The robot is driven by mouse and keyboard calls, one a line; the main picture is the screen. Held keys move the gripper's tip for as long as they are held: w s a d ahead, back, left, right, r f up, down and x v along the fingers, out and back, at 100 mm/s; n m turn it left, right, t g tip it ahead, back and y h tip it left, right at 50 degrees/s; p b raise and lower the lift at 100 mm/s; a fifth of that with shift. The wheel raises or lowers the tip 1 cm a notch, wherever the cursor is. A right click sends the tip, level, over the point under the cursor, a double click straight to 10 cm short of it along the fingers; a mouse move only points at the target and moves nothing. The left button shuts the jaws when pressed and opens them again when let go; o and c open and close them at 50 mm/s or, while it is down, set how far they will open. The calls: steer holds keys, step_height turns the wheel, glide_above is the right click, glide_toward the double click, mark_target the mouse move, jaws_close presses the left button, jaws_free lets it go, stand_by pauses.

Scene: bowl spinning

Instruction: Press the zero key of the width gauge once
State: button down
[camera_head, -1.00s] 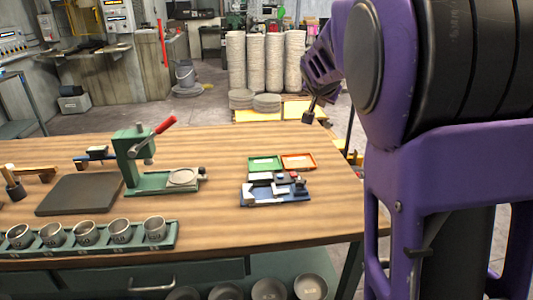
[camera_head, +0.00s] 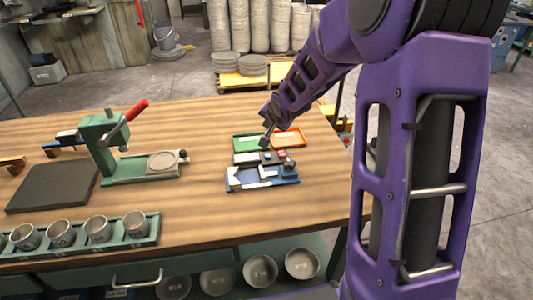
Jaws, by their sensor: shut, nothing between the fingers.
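A device on a blue base (camera_head: 262,184), which looks like the width gauge, sits on the right part of the wooden table. It carries pale blocks, a dark block and a small red spot at its back right. It is too small to tell which part is the zero key. My gripper (camera_head: 264,143) is shut and empty. In the picture it overlaps the area just behind the gauge, in front of the two trays. Its exact height above the table and whether it touches anything cannot be told.
A green tray (camera_head: 249,142) and an orange tray (camera_head: 287,137) lie behind the gauge. A green lever press (camera_head: 101,142) and a dark slab (camera_head: 50,188) stand left. A rack of metal cups (camera_head: 75,248) lines the front edge. Bare table lies between rack and gauge.

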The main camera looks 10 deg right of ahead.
step_height(320, 180, down, 9)
steer(key=b, duration=0.8)
steer(key=shift+r, duration=0.1)
stand_by(1.8)
steer(key=shift+f+b, duration=0.4)
steer(key=shift+b, duration=0.05)
steer(key=shift+f+b, duration=0.35)
steer(key=shift+f, duration=0.1)
stand_by(0.5)
steer(key=shift+r, duration=0.15)
steer(key=shift+r+p, duration=0.75)
steer(key=shift+p, duration=0.05)
step_height(320, 180, up, 5)
steer(key=p, duration=0.4)
steer(key=shift+p, duration=0.3)
